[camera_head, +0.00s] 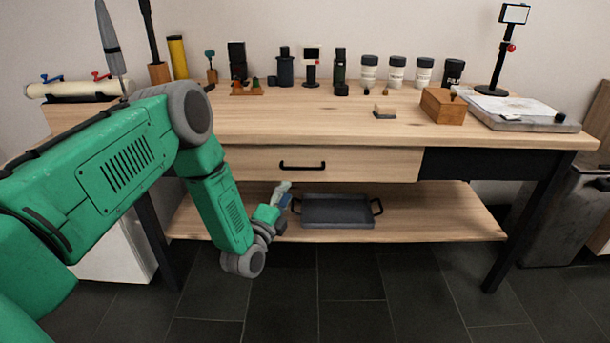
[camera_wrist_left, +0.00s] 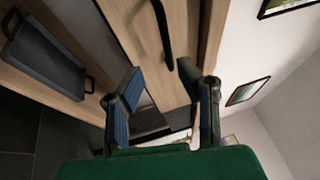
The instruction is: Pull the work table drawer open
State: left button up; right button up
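The work table (camera_head: 480,132) has a pale wooden drawer (camera_head: 365,163) under its top, and the drawer front looks flush with the frame. A black bar handle (camera_head: 302,166) sits mid-front. My left gripper (camera_head: 284,192) is in front of the table, below and a little left of the handle. In the left wrist view my left gripper (camera_wrist_left: 163,92) is open, its two blue-padded fingers apart with nothing between them. The handle (camera_wrist_left: 163,32) lies ahead of the fingertips there, apart from them. My right gripper is in neither view.
A dark tray (camera_head: 340,211) with two handles rests on the lower shelf (camera_head: 440,213), also seen in the left wrist view (camera_wrist_left: 45,57). Jars, bottles and a wooden block (camera_head: 443,106) stand on the tabletop. The floor in front is clear.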

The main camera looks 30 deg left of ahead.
aim_at(306, 169)
pick_arm(q)
jog(key=b+x, duration=0.1)
jog(key=x, duration=0.2)
jog(key=d+b+x, duration=0.1)
jog(key=x, duration=0.5)
jog(key=shift+w+d+r+b, duration=0.2)
jog(key=shift+w+r+b, duration=0.15)
jog(key=shift+w+b, duration=0.1)
jog(key=shift+w+a+f, duration=0.1)
jog(key=shift+w+a, duration=0.05)
jog(key=shift+a, duration=0.35)
jog(key=shift+d, duration=0.45)
grip_shut()
jog(key=shift+d, duration=0.15)
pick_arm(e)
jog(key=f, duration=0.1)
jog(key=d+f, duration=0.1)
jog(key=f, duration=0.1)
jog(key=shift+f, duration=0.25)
